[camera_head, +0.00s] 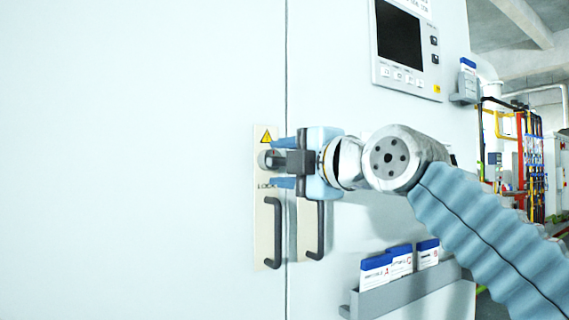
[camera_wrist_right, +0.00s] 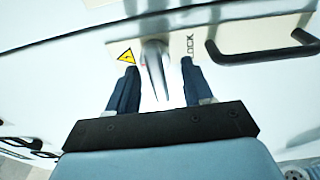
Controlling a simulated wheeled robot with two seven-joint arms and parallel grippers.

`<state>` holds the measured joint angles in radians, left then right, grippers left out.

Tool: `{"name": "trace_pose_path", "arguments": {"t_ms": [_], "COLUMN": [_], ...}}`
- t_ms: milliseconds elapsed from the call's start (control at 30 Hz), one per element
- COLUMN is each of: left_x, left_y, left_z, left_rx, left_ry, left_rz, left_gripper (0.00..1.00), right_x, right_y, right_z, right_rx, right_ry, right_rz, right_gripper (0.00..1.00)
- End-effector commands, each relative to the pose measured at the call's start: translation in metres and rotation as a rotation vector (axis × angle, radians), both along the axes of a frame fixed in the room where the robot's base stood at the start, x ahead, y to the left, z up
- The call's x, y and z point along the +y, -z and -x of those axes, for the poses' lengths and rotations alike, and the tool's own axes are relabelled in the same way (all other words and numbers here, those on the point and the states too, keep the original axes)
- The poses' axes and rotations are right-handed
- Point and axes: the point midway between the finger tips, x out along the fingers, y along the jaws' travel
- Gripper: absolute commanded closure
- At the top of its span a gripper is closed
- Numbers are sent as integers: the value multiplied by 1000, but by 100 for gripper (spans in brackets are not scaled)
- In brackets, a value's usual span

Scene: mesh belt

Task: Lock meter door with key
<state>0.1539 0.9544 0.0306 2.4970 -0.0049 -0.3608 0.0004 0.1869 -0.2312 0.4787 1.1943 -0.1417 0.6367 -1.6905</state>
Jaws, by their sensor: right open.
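The pale meter cabinet door (camera_head: 140,160) is closed, its edge along a dark vertical seam. A beige plate on it carries a yellow warning triangle (camera_head: 266,136) and LOCK lettering. A round metal lock piece (camera_head: 265,160), seemingly with the key, sits on the plate. In the right wrist view a grey metal piece (camera_wrist_right: 154,62) stands out from the plate between my fingers; I cannot tell key from lock. My right gripper (camera_head: 280,163) is open, fingers above and below the lock, with a gap around the metal piece. My left gripper is not in view.
Two dark handles stand beside the seam, the left one (camera_head: 273,232) below the lock and the right one (camera_head: 316,232) near my gripper. A screen panel (camera_head: 405,45) is above right. A card rack (camera_head: 400,297) juts out below right. Colored pipes stand far right.

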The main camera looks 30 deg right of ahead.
Motion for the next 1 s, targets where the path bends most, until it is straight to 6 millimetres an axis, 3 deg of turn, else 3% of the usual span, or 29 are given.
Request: {"name": "trace_pose_path", "arguments": {"t_ms": [233, 500, 700, 1000], "left_x": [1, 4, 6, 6], "left_y": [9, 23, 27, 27], "left_z": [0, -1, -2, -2], "left_rx": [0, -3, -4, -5], "left_ry": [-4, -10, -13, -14], "left_rz": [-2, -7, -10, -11], "left_gripper": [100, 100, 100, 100], "right_x": [-4, -16, -23, -26], "right_y": [2, 4, 4, 4], "right_z": [20, 85, 121, 136], "right_rx": [-4, -5, -3, 0], "right_ry": [2, 0, -1, -1], "right_rz": [1, 0, -1, 0], "right_gripper": [49, 49, 49, 49]}}
